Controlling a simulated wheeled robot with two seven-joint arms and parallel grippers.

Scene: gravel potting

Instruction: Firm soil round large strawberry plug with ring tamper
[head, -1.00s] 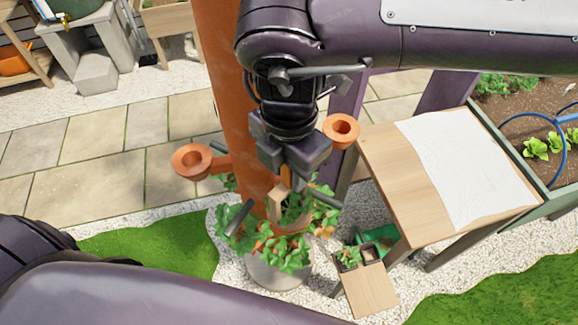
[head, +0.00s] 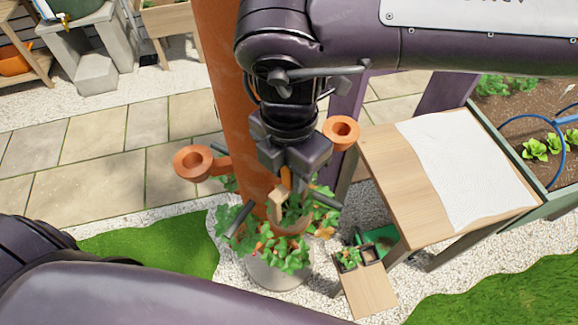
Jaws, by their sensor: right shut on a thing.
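My right gripper (head: 284,182) comes down in front of the terracotta column planter (head: 218,75) and is shut on a pale wooden piece, apparently the handle of the ring tamper (head: 277,204). The tamper's lower end is among strawberry leaves (head: 287,256), so I cannot tell whether its ring touches soil. Leaves surround the column's lower part, above a pale round base (head: 275,277). I cannot pick out the large strawberry plug for certain; gripper and foliage hide the pocket. My left arm crosses the bottom left, with its gripper out of view.
Orange cup-shaped pockets stick out at left (head: 193,162) and right (head: 341,131) of the column, close to my right wrist. A small wooden stand (head: 369,292) holds a dark tray with small plants (head: 348,258). A wooden table (head: 392,165) with a white sheet stands right.

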